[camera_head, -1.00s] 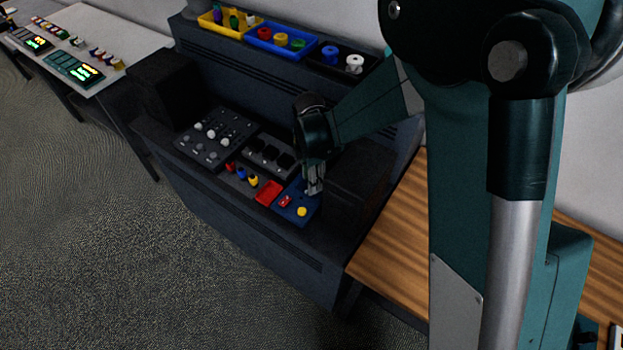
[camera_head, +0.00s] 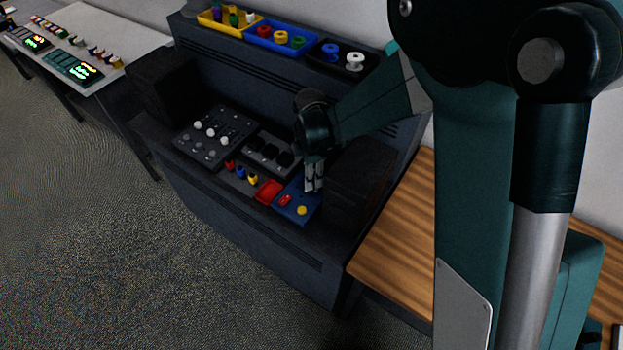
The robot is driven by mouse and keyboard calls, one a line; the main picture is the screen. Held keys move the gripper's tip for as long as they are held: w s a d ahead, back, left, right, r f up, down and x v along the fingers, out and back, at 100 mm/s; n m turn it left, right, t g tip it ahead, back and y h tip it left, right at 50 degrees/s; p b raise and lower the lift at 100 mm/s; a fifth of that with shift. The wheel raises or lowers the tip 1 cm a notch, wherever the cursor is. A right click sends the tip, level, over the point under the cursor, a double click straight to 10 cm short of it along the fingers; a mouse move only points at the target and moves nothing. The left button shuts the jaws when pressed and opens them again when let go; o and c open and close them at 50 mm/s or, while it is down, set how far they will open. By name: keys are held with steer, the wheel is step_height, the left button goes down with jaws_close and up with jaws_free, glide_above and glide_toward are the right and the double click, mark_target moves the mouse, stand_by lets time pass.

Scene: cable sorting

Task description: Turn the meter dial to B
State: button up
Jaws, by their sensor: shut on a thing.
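A small blue panel (camera_head: 291,212) lies at the right front of the dark console, with a red part (camera_head: 285,200) and a yellow round knob (camera_head: 302,210) on it. My gripper (camera_head: 313,188) points down at the back right part of this panel. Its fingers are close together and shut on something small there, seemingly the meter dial. The fingers hide the dial, and its letters cannot be read from this view.
A red tray (camera_head: 269,191) sits just left of the blue panel. A dark block (camera_head: 355,190) stands close on the right. Further left are a black socket panel (camera_head: 268,152) and a knob panel (camera_head: 214,137). Coloured trays (camera_head: 281,41) line the upper shelf.

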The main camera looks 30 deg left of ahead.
steer(key=shift+m+b, duration=1.05)
steer(key=shift+m, duration=1.05)
steer(key=o, duration=0.9)
steer(key=shift+r, duration=0.15)
steer(key=shift+w+a+r, duration=0.1)
steer(key=shift+w+r, duration=0.05)
steer(key=shift+r, duration=2.8)
steer(key=shift+w+r, duration=0.1)
steer(key=shift+r, duration=2.8)
